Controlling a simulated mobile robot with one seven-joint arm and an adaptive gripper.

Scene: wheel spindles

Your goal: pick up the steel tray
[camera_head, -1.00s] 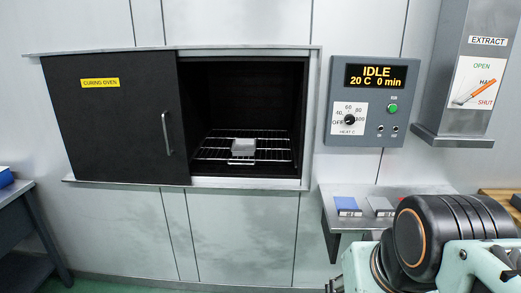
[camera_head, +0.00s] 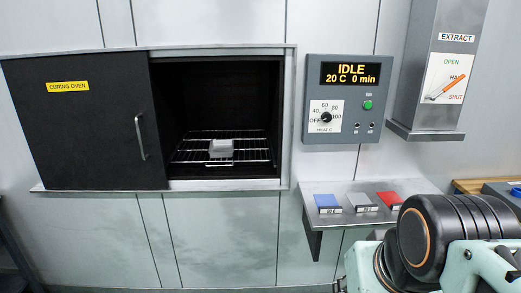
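A small light-grey box-shaped thing (camera_head: 221,148) sits on the wire rack inside the open part of the curing oven. A grey block-like piece (camera_head: 362,202) with a label on its front stands on the steel shelf (camera_head: 312,189), between a blue one (camera_head: 328,203) and a red one (camera_head: 390,200). I cannot tell for sure which of these is the steel tray. My arm fills the lower right, in front of part of the shelf and close to the red piece in the picture. My gripper is not in view.
The curing oven (camera_head: 75,130) has its black sliding door at the left, with the right side open on the wire rack (camera_head: 255,152). The control panel (camera_head: 348,128) reads IDLE, 20 C, 0 min.

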